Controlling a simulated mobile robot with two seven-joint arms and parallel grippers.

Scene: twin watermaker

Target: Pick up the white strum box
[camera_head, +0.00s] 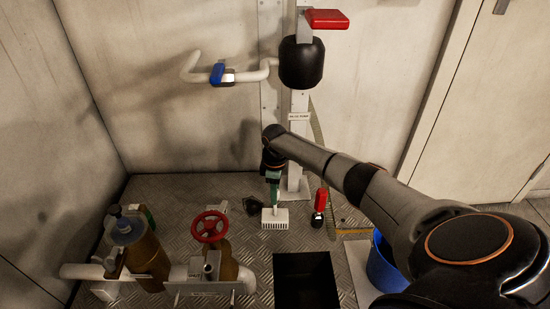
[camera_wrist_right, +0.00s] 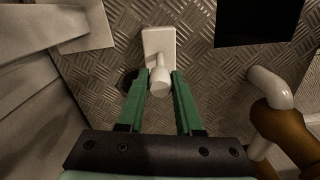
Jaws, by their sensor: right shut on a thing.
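The white strum box (camera_head: 275,219) is near the middle of the patterned metal floor in the head view, slotted at its front. In the right wrist view its pale block (camera_wrist_right: 153,41) has a round white neck pointing toward me. My right gripper (camera_head: 273,193) reaches down from above with green fingers. In the right wrist view the gripper (camera_wrist_right: 160,80) has one finger on each side of the neck, closed on it. I cannot tell whether the box touches the floor. My left gripper is not in view.
A black open bin (camera_head: 304,278) and a blue bucket (camera_head: 381,268) are in front and to the right. A red and black object (camera_head: 320,205) stands right of the box. White piping with a red handwheel (camera_head: 209,226) is at left. A white post (camera_head: 296,150) stands behind.

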